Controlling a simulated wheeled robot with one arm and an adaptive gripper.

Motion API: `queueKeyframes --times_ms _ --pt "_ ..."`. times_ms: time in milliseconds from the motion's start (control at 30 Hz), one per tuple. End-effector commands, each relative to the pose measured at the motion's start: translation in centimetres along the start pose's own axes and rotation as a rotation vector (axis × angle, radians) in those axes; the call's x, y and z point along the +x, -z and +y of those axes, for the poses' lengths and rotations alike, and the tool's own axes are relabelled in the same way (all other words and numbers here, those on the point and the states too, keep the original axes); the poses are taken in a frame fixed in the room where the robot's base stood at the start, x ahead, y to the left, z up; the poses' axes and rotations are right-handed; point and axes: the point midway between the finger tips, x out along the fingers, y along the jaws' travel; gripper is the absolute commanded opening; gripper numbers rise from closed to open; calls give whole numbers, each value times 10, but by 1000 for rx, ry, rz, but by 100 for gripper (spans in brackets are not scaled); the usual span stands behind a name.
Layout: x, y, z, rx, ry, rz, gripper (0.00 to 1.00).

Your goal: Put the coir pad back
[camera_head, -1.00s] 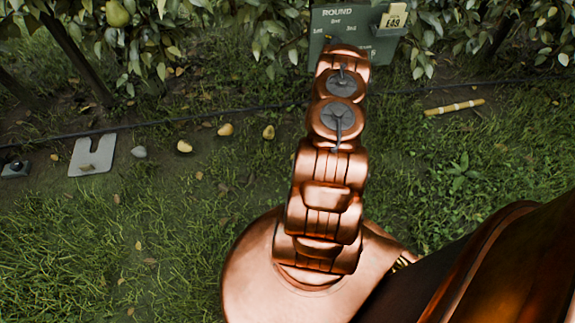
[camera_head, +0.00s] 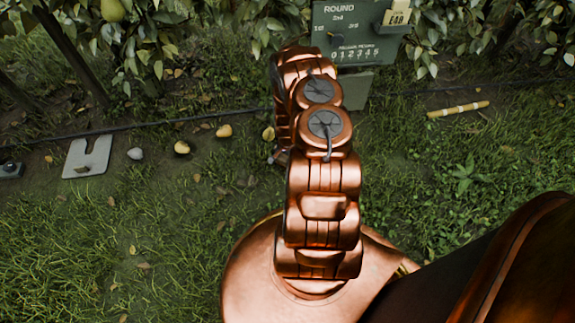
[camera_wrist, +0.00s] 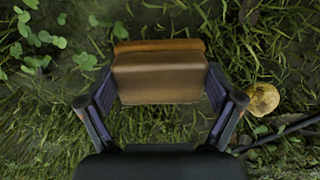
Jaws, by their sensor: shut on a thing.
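In the wrist view, a brown block (camera_wrist: 158,78), which looks like the coir pad, sits between the two fingers of my gripper (camera_wrist: 162,90). A finger presses at each of its sides, and an orange-brown strip runs along its far edge. Grass and soil show beyond it. In the head view my arm hides the pad and nearly all of the gripper.
A grey notched plate (camera_head: 88,158) lies on the grass at left, with a grey stone (camera_head: 135,154) and several yellow pears (camera_head: 182,147) to its right. A green score board (camera_head: 345,35) stands behind my arm. A pale stick (camera_head: 458,109) lies at right. A dark hose crosses the ground.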

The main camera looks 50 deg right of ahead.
Motion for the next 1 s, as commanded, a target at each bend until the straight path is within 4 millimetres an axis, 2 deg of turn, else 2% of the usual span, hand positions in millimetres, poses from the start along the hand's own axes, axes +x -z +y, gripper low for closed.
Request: queueKeyframes --times_ms 33,200,500,533,633,1000 --pt "14 0 2 1 -2 -3 35" --pt "34 0 2 2 0 -1 35" --pt "34 0 2 2 0 -1 35" --pt "34 0 2 2 0 -1 92" --pt "34 0 2 2 0 -1 100" --pt "30 0 2 1 0 -1 100"
